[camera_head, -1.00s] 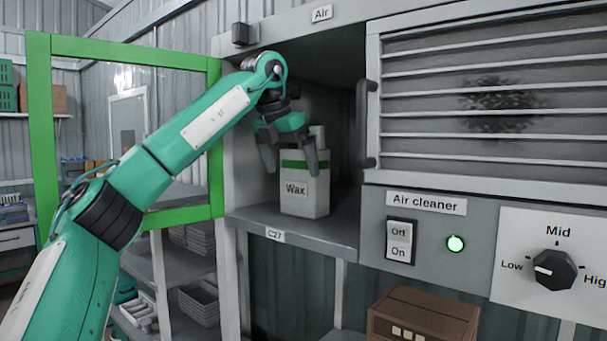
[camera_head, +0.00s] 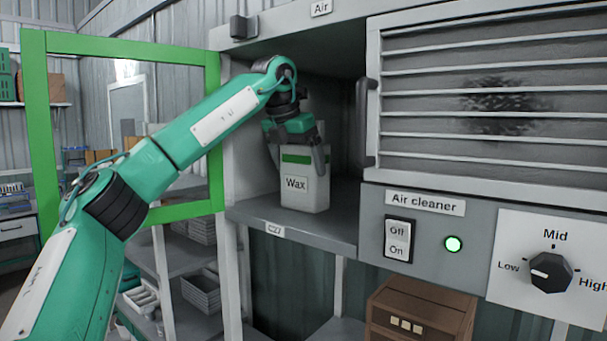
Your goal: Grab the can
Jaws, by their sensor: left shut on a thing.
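The can (camera_head: 304,193) is a white, box-shaped container with a green band and a "Wax" label. It stands upright on the grey shelf (camera_head: 330,228) inside the open cabinet. My left gripper (camera_head: 297,160) reaches in from the left and points down at the can's upper part. Its fingers are shut on the can, one at the left side and one in front of the right side. The can's top is partly hidden by the gripper. My right gripper is not in view.
The cabinet's green-framed door (camera_head: 40,140) stands open at the left. A dark vertical handle (camera_head: 366,122) is right of the opening. The air cleaner panel (camera_head: 425,206) with switch and dial is at the right. A brown box (camera_head: 420,310) stands below.

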